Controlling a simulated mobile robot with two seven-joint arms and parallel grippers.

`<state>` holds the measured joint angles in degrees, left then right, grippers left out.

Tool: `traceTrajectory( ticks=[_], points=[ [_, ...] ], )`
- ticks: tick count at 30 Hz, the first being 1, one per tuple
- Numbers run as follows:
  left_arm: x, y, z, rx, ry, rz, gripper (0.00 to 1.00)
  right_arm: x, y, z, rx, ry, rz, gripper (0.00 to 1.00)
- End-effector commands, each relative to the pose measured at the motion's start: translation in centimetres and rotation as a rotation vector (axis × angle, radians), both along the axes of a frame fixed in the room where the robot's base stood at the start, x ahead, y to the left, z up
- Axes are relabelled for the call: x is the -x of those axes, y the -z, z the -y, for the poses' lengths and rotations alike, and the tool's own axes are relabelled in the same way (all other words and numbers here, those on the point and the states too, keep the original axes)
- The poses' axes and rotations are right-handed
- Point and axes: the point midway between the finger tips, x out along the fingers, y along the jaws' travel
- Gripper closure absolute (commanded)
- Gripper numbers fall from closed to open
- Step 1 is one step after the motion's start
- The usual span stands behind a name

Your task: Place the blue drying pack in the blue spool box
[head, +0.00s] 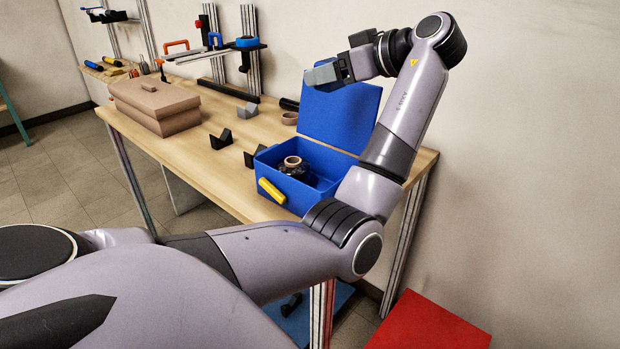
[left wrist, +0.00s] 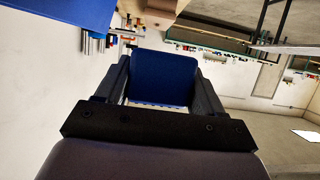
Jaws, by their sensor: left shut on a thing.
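The blue spool box (head: 318,198) stands at the near right end of the wooden table, its blue lid (head: 340,122) open and upright. A dark spool with a tan core (head: 293,162) sits inside it, and a yellow piece (head: 271,190) is on its front. My left gripper (head: 328,74) is raised above the lid, apart from the box interior. In the left wrist view it is shut on the blue drying pack (left wrist: 165,80), held between both fingers. In the head view the pack is hard to tell from the lid. My right gripper is not in view.
A brown case (head: 152,105) lies at the table's left. Small dark and grey wedge blocks (head: 221,139) and a brown ring (head: 290,118) stand near the box. Racks with tools rise at the back. A wall is close on the right; a red surface (head: 430,325) is low at right.

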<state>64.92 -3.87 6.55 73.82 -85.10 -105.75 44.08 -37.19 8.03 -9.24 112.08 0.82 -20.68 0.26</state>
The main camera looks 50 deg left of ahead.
Motion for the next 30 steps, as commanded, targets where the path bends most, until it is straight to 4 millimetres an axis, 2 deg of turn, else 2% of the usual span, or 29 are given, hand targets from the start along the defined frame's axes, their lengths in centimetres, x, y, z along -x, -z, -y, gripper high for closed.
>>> traceTrajectory(
  ticks=[2,5,12,18,26,30],
  points=[
    [0.1,0.7,0.1,0.002,-0.008,-0.004,0.62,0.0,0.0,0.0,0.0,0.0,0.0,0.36],
    [0.1,2.8,0.1,0.002,-0.009,-0.007,0.62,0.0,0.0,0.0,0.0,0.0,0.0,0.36],
    [0.1,9.2,0.0,0.001,-0.008,-0.007,0.62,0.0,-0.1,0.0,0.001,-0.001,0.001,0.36],
    [0.1,13.7,0.0,0.001,-0.007,-0.006,0.62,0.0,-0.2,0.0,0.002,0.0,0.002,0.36],
    [0.1,16.3,0.0,0.0,-0.006,-0.003,0.62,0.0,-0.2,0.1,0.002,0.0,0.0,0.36],
    [0.1,18.5,0.0,0.001,-0.008,-0.004,0.62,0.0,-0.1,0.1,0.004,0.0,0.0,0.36]
  ],
)
